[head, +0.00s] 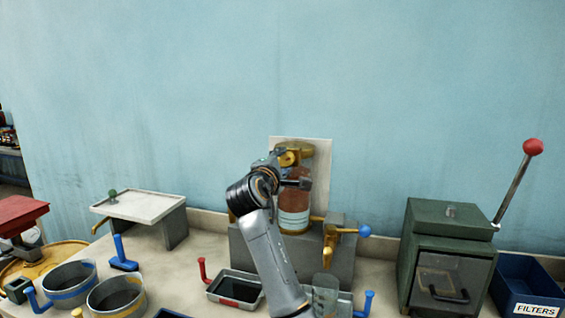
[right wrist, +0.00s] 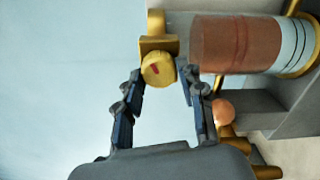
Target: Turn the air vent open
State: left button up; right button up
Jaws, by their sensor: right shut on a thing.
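The air vent is a round yellow knob (right wrist: 158,69) with a red mark on its face, on a brass fitting (head: 308,148) above a glass cylinder of red-brown oil (head: 294,190). My right gripper (head: 287,170) reaches up from the bench to it. In the right wrist view, the fingers of my right gripper (right wrist: 160,76) stand on both sides of the knob and are shut on it. In the head view my gripper and wrist cover part of the knob and cylinder. My left gripper is not in view.
A brass tap with a blue ball handle (head: 364,231) is right of the cylinder. A green box (head: 440,214) with a red-knobbed lever stands at right, beside a blue FILTERS bin (head: 522,277).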

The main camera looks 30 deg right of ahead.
jog(key=m, duration=0.5)
jog(key=shift+b, duration=0.35)
jog(key=shift+m, duration=0.3)
jog(key=o, duration=1.2)
jog(key=shift+a, duration=0.1)
jog(key=v, duration=1.2)
